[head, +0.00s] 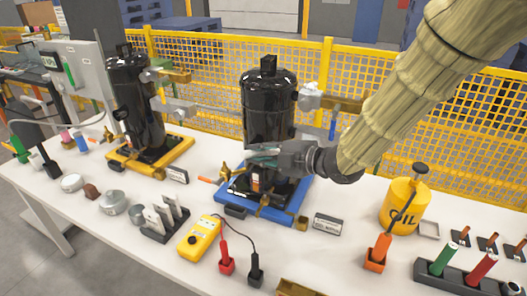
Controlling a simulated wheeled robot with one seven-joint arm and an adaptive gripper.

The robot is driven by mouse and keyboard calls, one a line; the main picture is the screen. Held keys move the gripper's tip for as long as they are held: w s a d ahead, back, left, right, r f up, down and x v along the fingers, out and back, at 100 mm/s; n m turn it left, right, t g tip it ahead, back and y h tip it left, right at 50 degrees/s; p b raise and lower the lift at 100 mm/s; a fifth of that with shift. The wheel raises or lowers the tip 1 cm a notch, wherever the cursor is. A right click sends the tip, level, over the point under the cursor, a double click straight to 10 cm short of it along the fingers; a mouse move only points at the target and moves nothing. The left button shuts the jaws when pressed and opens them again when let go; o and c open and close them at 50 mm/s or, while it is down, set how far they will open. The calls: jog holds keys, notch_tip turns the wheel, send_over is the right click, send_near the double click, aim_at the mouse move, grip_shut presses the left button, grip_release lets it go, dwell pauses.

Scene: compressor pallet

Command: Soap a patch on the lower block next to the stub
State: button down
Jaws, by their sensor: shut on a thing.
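My gripper (262,160), grey, reaches in from the right at the lower front of the black compressor (268,110) on the blue pallet (288,215). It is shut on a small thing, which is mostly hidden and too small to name. A brass fitting (225,172) and an orange-tipped piece (208,181) stick out to the left of the gripper, low on the compressor. A small white and orange piece (256,182) shows just below the fingers. I cannot tell the lower block or the stub apart here, nor whether the held thing touches anything.
A second black compressor (136,105) stands on a yellow pallet (118,163) to the left. A yellow meter (199,236), an oil can (404,207) and a dark rack (462,280) occupy the front and right. Yellow mesh fencing (220,75) runs behind.

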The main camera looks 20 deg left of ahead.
jog(key=shift+s, duration=0.15)
jog(key=shift+s+b, duration=0.4)
jog(key=shift+s, duration=1.05)
